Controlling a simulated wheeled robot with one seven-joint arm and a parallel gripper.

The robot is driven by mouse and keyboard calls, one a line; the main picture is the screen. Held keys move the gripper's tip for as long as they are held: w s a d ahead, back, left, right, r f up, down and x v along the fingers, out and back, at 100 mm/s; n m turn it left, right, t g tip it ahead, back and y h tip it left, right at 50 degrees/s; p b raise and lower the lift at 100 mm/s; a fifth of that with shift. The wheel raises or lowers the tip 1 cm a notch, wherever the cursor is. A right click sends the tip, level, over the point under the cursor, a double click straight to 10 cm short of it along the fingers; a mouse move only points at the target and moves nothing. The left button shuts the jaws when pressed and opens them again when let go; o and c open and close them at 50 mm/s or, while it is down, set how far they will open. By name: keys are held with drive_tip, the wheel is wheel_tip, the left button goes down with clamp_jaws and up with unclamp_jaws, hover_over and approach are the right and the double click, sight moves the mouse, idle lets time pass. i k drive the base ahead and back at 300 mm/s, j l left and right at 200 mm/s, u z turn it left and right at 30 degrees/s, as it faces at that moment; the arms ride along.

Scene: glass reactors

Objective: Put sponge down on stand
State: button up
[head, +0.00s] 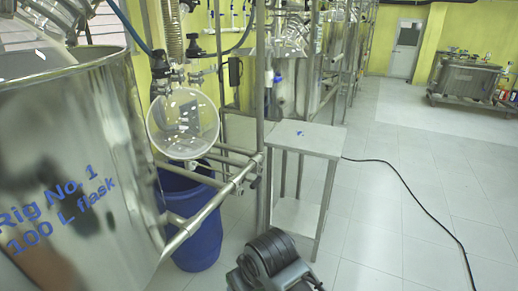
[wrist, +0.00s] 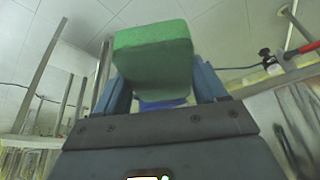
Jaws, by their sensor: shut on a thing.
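A green sponge (wrist: 153,48) is held between the two grey-blue fingers of my gripper (wrist: 155,80) in the wrist view. The fingers are shut on its sides, and its far end sticks out past them. The stand (head: 306,139) is a small metal table with a flat, light top and thin legs, in the middle of the head view. Its top bears only a small blue mark. The sponge and my gripper do not show in the head view, so their distance from the stand cannot be told.
A large shiny vessel (head: 70,170) marked "Rig No. 1" fills the left. A metal pipe frame (head: 215,205), a round glass flask (head: 183,124) and a blue bin (head: 197,240) stand left of the stand. A black cable (head: 420,205) crosses the otherwise open floor to its right.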

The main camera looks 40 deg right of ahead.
sight(319, 137)
drive_tip(key=l+u, duration=0.2)
drive_tip(key=u, duration=0.25)
drive_tip(key=i+l+u, duration=0.1)
drive_tip(key=l+u, duration=0.15)
drive_tip(key=u, duration=0.2)
drive_tip(key=l+u, duration=0.2)
drive_tip(key=u, duration=0.25)
drive_tip(key=k+l, duration=0.1)
drive_tip(key=l, duration=0.5)
drive_tip(key=k+l, duration=0.1)
drive_tip(key=l, duration=1.1)
drive_tip(key=k+l, duration=0.15)
drive_tip(key=l, duration=0.45)
